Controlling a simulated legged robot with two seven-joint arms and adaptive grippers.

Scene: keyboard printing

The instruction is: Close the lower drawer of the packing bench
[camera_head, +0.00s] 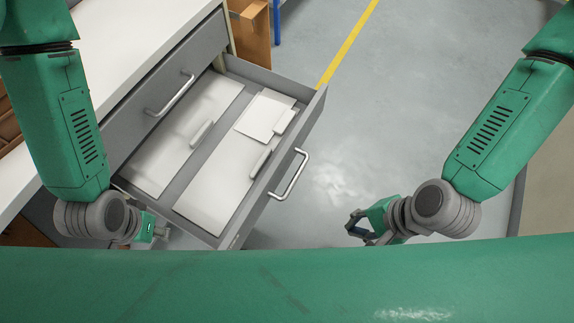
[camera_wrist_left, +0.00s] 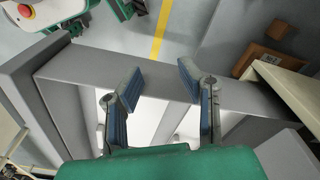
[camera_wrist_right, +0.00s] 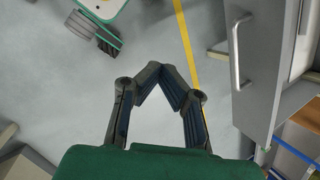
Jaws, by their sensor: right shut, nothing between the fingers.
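The lower drawer (camera_head: 317,110) of the packing bench is pulled far out, with flat white pieces inside. Its bar handle (camera_head: 290,175) faces right, and the handle also shows in the right wrist view (camera_wrist_right: 238,50). My left gripper (camera_head: 160,232) is at the drawer's near left end; its fingers are hard to see there. In the left wrist view my left gripper (camera_wrist_left: 160,78) is open and empty, with the drawer beyond the fingers. My right gripper (camera_head: 355,230) is right of the drawer front, apart from the handle. In the right wrist view its fingertips (camera_wrist_right: 160,70) meet, empty.
The upper drawer (camera_head: 140,105) is shut above the lower one, under the white bench top (camera_head: 130,35). A brown wooden piece (camera_head: 252,30) stands beyond the bench. Grey floor (camera_head: 400,100) with a yellow line (camera_head: 348,45) is clear right of the drawer.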

